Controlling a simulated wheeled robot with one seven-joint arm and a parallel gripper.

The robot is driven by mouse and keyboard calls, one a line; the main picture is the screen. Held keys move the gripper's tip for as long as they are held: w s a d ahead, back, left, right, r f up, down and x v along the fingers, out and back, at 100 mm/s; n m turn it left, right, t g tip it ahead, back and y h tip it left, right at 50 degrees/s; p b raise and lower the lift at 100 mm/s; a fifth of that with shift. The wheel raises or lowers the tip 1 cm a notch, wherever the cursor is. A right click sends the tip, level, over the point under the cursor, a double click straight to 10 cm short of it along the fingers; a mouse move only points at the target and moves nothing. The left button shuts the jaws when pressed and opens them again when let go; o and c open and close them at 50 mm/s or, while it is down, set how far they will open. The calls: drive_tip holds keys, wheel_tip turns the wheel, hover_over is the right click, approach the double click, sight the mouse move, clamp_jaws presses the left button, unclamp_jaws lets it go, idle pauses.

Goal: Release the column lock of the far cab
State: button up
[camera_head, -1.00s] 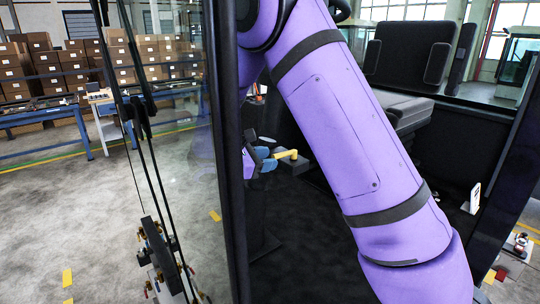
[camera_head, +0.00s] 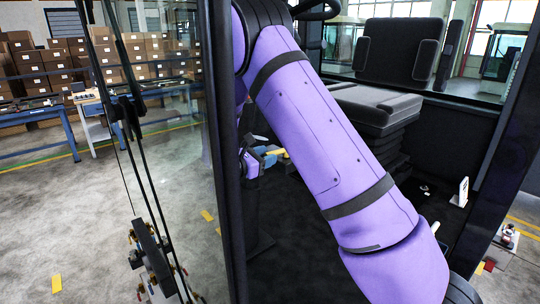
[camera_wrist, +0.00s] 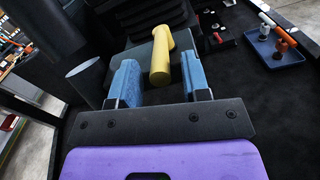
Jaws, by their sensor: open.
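A yellow lever (camera_wrist: 160,58), taken as the column lock, rises from a dark grey block (camera_wrist: 140,58) in the wrist view. My gripper (camera_wrist: 162,80) is open, with one blue finger on each side of the lever. A gap shows between the lever and each finger, and the lever's lower end lies between them. In the head view the yellow lever (camera_head: 276,153) and my gripper (camera_head: 265,155) are small and partly hidden behind my purple arm and the dark cab post.
A dark cylinder (camera_wrist: 86,74) stands left of my gripper. The cab post (camera_head: 224,150), seat (camera_head: 375,108) and steering wheel (camera_head: 316,10) surround my arm.

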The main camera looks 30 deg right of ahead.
drive_tip(key=shift+w+d, duration=0.15)
drive_tip(key=shift+d, duration=0.85)
clamp_jaws()
